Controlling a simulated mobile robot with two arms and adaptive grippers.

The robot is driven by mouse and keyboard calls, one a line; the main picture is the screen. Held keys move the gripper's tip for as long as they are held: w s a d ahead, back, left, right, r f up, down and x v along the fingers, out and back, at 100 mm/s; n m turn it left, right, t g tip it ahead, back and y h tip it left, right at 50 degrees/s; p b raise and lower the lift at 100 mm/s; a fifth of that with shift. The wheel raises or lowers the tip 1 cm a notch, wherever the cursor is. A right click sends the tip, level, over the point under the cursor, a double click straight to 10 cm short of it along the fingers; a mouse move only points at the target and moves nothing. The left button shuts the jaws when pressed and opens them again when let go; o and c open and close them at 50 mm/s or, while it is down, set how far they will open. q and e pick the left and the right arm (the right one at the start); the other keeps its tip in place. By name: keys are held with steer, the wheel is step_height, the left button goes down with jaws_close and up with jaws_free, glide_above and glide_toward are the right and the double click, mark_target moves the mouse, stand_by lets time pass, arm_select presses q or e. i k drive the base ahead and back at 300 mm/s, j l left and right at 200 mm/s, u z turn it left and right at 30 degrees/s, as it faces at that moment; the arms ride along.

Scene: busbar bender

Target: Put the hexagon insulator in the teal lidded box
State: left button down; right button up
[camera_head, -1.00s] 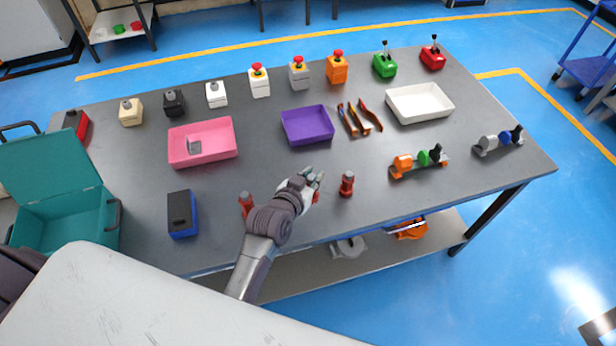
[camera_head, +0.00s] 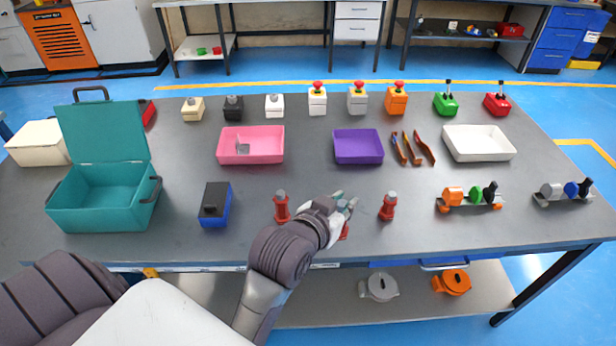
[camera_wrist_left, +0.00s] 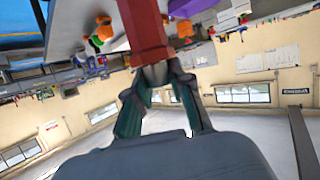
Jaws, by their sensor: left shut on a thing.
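My left gripper (camera_head: 343,206) is shut on a red insulator (camera_head: 344,232) at the table's front, between two other standing red insulators, one to the left (camera_head: 281,207) and one to the right (camera_head: 388,207). In the left wrist view the held insulator (camera_wrist_left: 146,25) shows flat red sides and a grey end between the fingers (camera_wrist_left: 158,85). Its flat sides fit the hexagon insulator, though its full outline is hidden. The teal lidded box (camera_head: 100,222) stands at the table's left with its lid (camera_head: 103,132) raised; its visible inside looks empty. My right gripper is out of view.
A blue and black box (camera_head: 215,205) stands between the teal box and the left insulator. Behind are a pink tray (camera_head: 262,155), a purple tray (camera_head: 358,148) and a white tray (camera_head: 478,144). Racks with coloured parts (camera_head: 468,197) stand at the right.

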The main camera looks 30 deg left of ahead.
mark_target(108, 197)
steer(key=u, duration=1.45)
steer(key=i+j+u, duration=0.1)
steer(key=i+u, duration=0.2)
steer(key=i, duration=0.65)
